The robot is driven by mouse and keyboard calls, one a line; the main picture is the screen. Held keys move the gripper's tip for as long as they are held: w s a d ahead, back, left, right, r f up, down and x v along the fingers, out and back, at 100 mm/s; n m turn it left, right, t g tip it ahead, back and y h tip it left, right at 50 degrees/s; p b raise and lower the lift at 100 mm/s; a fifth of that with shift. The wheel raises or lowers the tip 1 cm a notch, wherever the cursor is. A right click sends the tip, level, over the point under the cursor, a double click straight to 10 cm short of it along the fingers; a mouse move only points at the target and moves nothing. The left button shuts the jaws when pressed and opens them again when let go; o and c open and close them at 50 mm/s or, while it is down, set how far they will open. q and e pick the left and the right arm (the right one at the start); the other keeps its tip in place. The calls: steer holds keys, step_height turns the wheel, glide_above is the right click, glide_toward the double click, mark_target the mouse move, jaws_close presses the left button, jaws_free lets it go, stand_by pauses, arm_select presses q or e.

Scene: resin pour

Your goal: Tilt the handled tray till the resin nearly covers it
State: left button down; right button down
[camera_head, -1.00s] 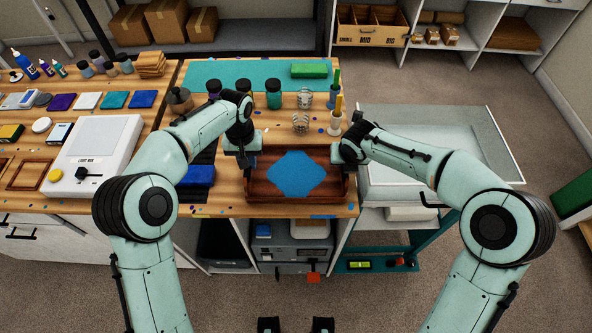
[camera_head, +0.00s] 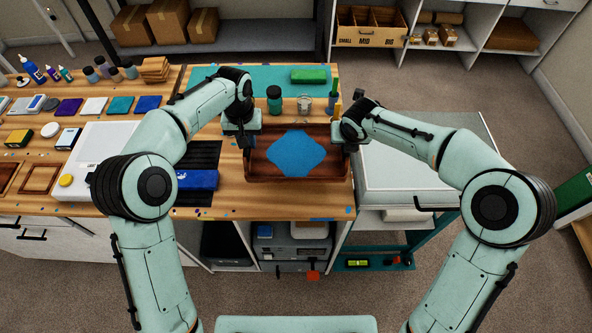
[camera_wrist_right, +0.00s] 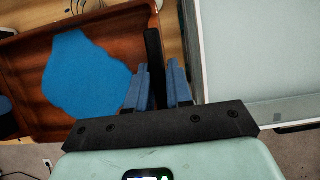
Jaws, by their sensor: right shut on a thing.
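The brown wooden handled tray (camera_head: 256,163) is over the back middle of the bench, between my two grippers. Blue resin (camera_head: 296,154) forms an angular pool in its middle, with bare wood around it at the corners. The right wrist view shows the resin (camera_wrist_right: 85,80) and a bare tray strip (camera_wrist_right: 130,35). My right gripper (camera_head: 347,139) is shut on the tray's black right handle (camera_wrist_right: 153,55), which stands between its blue fingers (camera_wrist_right: 158,80). My left gripper (camera_head: 243,138) is at the tray's left end; its fingers are hidden. Any tilt is hard to judge.
A white-framed cart (camera_head: 415,175) stands to the right. Bare bench (camera_head: 290,198) lies in front of the tray.

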arm_select(q)
steer(key=shift+w+r, duration=0.45)
steer(key=shift+r, duration=0.05)
arm_select(e)
steer(key=shift+w+r, duration=0.45)
steer(key=shift+r, duration=0.05)
arm_select(q)
steer(key=shift+s+f, duration=0.1)
arm_select(e)
steer(key=shift+s+f, duration=0.1)
arm_select(q)
steer(key=shift+s, duration=0.25)
arm_select(e)
steer(key=shift+s, duration=0.25)
arm_select(q)
steer(key=shift+w, duration=0.15)
arm_select(e)
steer(key=shift+w, duration=0.15)
